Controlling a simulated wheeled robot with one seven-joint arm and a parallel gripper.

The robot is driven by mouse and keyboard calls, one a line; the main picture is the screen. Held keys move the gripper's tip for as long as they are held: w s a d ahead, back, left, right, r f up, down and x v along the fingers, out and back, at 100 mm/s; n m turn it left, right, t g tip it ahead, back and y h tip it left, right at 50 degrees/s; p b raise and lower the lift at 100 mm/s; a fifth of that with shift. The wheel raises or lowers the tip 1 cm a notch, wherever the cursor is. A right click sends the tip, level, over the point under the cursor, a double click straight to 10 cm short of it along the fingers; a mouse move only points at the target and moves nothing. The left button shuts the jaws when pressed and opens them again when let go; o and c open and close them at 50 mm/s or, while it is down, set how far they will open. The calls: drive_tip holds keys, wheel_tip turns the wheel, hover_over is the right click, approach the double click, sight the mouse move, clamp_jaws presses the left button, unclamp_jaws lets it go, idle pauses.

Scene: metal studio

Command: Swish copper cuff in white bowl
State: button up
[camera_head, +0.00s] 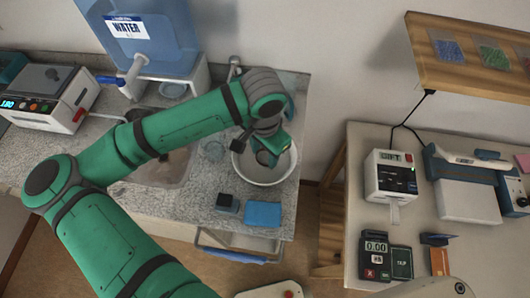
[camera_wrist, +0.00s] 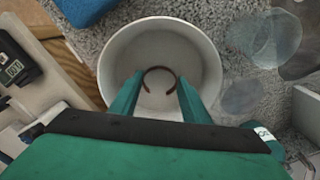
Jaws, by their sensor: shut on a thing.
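The white bowl (camera_head: 284,176) stands on the speckled counter in the head view. It fills the upper middle of the wrist view (camera_wrist: 208,62). My gripper (camera_head: 267,156) reaches down into the bowl; its two green fingers (camera_wrist: 160,84) also show in the wrist view. The copper cuff (camera_wrist: 159,68) is a thin dark reddish-brown open ring, held between the fingertips inside the bowl with its gap toward me. I cannot tell whether it touches the bowl's bottom. In the head view my gripper hides the cuff.
A blue cloth (camera_head: 262,214) and a small dark box (camera_head: 228,203) lie in front of the bowl. A sink (camera_head: 160,170) and clear round glassware (camera_wrist: 268,38) are beside it. A water tank (camera_head: 140,35) stands behind. A table (camera_head: 410,217) with instruments is at right.

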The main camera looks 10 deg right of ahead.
drive_tip(key=shift+r, duration=0.55)
drive_tip(key=shift+f, duration=0.65)
